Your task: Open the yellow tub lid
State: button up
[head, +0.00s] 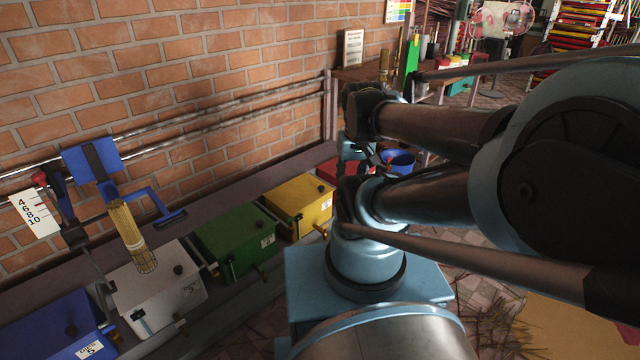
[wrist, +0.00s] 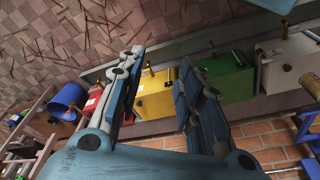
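The yellow tub (head: 297,208) stands on the bench along the brick wall, between the green tub and the red tub. Its lid (head: 301,190) looks shut, with a small dark knob on top. In the wrist view the yellow tub (wrist: 155,101) shows between my fingers, some distance beyond them. My gripper (wrist: 160,66) is open and empty, with its two fingers spread apart. In the head view my arm hides most of the gripper, which is to the right of the yellow tub.
The green tub (head: 236,243), white tub (head: 160,300) and blue tub (head: 62,325) stand left of the yellow one. The red tub (wrist: 92,101) is beside it on the other side. A blue bucket (head: 399,161) is farther back. Metal rails run along the wall.

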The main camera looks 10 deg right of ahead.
jog(key=shift+o, duration=1.4)
jog(key=shift+w, duration=0.1)
jog(key=shift+o, duration=0.2)
jog(key=shift+s+r, duration=0.3)
jog(key=w+r+n, duration=0.1)
jog(key=w+r, duration=0.2)
jog(key=w, duration=0.4)
jog(key=w+r, duration=0.4)
jog(key=w, duration=0.4)
jog(key=n+g, duration=0.2)
jog(key=n, duration=0.1)
send_over(321, 187)
notch_tip(321, 187, down, 31)
notch_tip(321, 187, down, 18)
jog(key=shift+d+r, duration=0.1)
jog(key=shift+c, duration=0.4)
